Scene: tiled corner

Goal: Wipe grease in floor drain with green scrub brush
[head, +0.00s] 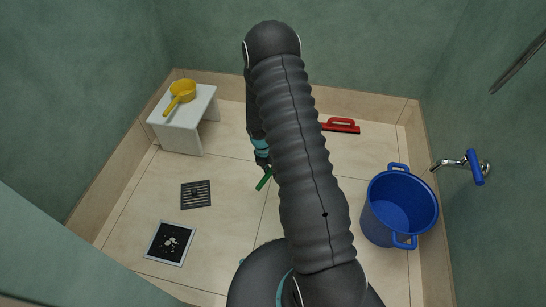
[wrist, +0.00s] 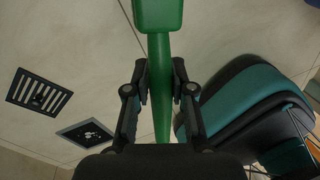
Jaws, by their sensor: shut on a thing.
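My gripper (head: 262,162) is shut on the handle of the green scrub brush (head: 264,181), above the floor left of my arm. In the wrist view my gripper's fingers (wrist: 160,85) close on both sides of the handle, and the green brush head (wrist: 158,14) is at the top edge; its bristles are hidden. The floor drain (head: 154,252) is a dark square in a pale frame at the lower left, with whitish grease blotches (head: 170,242) in it. The drain also shows in the wrist view (wrist: 66,135). The brush is apart from it.
A dark slotted grate (head: 196,194) lies behind the drain. A white stool (head: 190,130) with a yellow dipper (head: 183,87) stands at back left. A red-handled tool (head: 342,125) lies by the back wall. A blue bucket (head: 398,207) stands right, near a wall tap (head: 460,162).

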